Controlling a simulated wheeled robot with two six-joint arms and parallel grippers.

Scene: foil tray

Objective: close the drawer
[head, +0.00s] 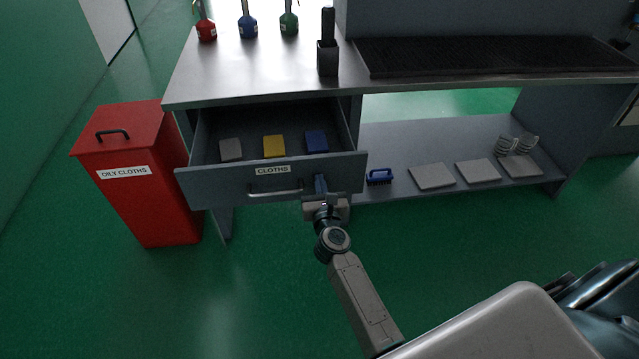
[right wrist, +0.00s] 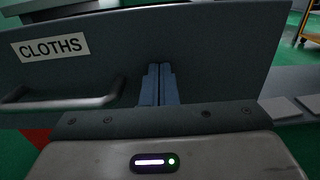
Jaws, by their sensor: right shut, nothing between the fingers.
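The drawer (head: 222,186) is open under the left part of the steel bench. Its grey front carries a "CLOTHS" label and a bar handle (head: 275,191). Inside lie a grey cloth (head: 231,149), a yellow cloth (head: 275,146) and a blue cloth (head: 317,141). My right gripper (head: 320,181) is at the drawer front, right of the handle. In the right wrist view its blue fingers (right wrist: 158,82) are together, empty, and point at the drawer front (right wrist: 220,60); I cannot tell whether they touch it. My left gripper is not in view.
A red "OILY CLOTHS" bin (head: 150,205) stands left of the drawer. Spray bottles (head: 248,22) and a dark holder (head: 327,58) stand on the bench top (head: 260,75). The lower shelf (head: 400,155) holds a blue brush (head: 380,177) and flat grey pads (head: 432,177).

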